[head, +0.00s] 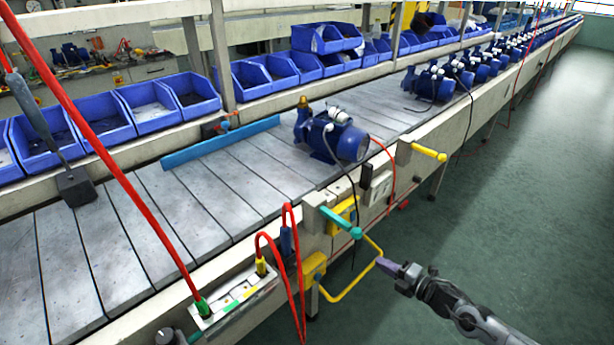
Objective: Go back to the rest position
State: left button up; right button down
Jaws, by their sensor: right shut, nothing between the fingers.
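My right gripper (386,267) reaches in from the lower right and is shut with nothing in it. Its tip is over the green floor, just beyond the conveyor's near side and close to the yellow bent handle (352,288). I cannot tell whether the tip touches that handle. My left gripper does not show. A blue pump (345,142) with a brass-coloured fitting sits on the slatted conveyor (215,195), well away from my right gripper.
A teal-handled lever (342,222) and a yellow-handled lever (429,152) stick out from the conveyor's side. Red cables hang by a socket box (235,300). Blue bins (155,104) line the far side. The floor (530,190) at right is clear.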

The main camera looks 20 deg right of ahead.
jog(key=s+a+r+m+g+h+p, duration=0.1)
jog(key=s+a+r+m+p, duration=0.4)
jog(key=a, duration=0.3)
jog(key=s+a+r+m+g+h+p, duration=0.1)
jog(key=s+a+r+m+p, duration=0.1)
jog(key=s+a+p, duration=0.5)
jog(key=s+a+r+m+g+p, duration=0.15)
jog(key=a+r+m+p, duration=0.3)
jog(key=a, duration=0.45)
jog(key=s+d+r+m+g+h+p, duration=0.15)
jog(key=s+r+m+g, duration=0.25)
jog(key=s, duration=0.4)
jog(key=s+r+m+g+h+p, duration=0.25)
jog(key=s+r+m+g, duration=0.2)
jog(key=s, duration=0.25)
notch_tip(320, 180, up, 36)
jog(key=p, duration=3.6)
jog(key=shift+a+y+p, duration=0.15)
jog(key=shift+y+p, duration=0.25)
